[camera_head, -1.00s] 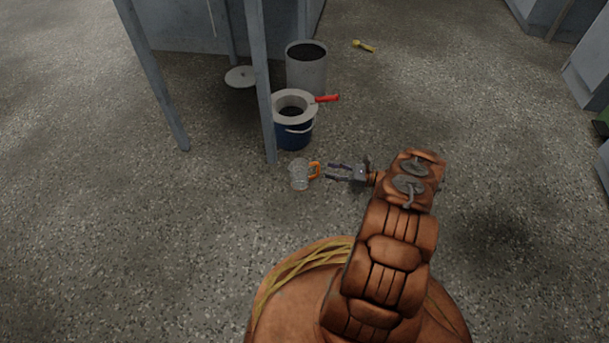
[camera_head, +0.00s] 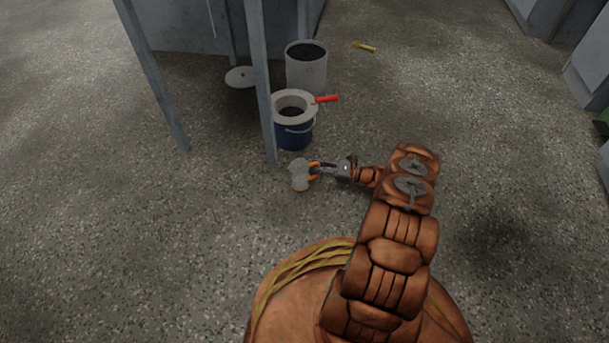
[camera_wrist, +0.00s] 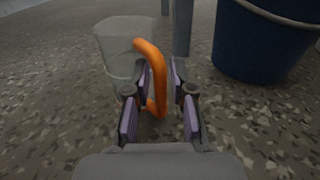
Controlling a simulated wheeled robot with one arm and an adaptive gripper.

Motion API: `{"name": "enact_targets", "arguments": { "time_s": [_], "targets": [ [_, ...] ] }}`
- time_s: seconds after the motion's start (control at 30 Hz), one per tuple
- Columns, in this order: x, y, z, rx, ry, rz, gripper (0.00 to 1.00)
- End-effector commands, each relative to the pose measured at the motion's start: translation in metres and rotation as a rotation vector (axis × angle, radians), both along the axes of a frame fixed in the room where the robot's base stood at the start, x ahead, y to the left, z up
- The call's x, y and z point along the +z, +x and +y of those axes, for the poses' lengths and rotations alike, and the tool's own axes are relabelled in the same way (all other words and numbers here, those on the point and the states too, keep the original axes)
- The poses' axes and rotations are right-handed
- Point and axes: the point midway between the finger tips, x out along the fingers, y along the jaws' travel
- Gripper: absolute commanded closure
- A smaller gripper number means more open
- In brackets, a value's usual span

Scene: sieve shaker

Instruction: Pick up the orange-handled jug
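The jug (camera_head: 299,175) is clear, with an orange handle. It stands on the floor beside a table leg, its handle pointing right towards my arm. In the wrist view the jug (camera_wrist: 122,48) is at the upper left, and its handle (camera_wrist: 154,72) rises between my fingers. My gripper (camera_head: 316,171) is at the handle from the right. In the wrist view my gripper (camera_wrist: 158,75) is open, with one finger on each side of the handle and a gap at least on the right. Part of the handle's left side is hidden by the left finger.
A blue bucket (camera_head: 293,135) with a pale ring-shaped top and a red-handled tool (camera_head: 326,99) stands just behind the jug. A grey bin (camera_head: 306,73) is behind it. A table leg (camera_head: 262,90) is close by on the left. Floor in front is clear.

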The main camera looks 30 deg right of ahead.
Motion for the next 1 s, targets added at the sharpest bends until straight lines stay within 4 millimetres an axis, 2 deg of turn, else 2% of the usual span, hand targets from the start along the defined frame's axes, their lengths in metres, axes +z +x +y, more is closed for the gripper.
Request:
{"name": "enact_targets", "arguments": {
  "time_s": [0.03, 0.2, 1.0],
  "targets": [
    [0.0000, 0.0000, 0.0000, 0.000, 0.000, 0.000, 0.85],
    [0.0000, -0.0001, -0.0001, 0.000, 0.000, 0.000, 1.00],
    [0.0029, 0.0000, 0.0001, 0.001, 0.001, -0.001, 1.00]
  ]
}}
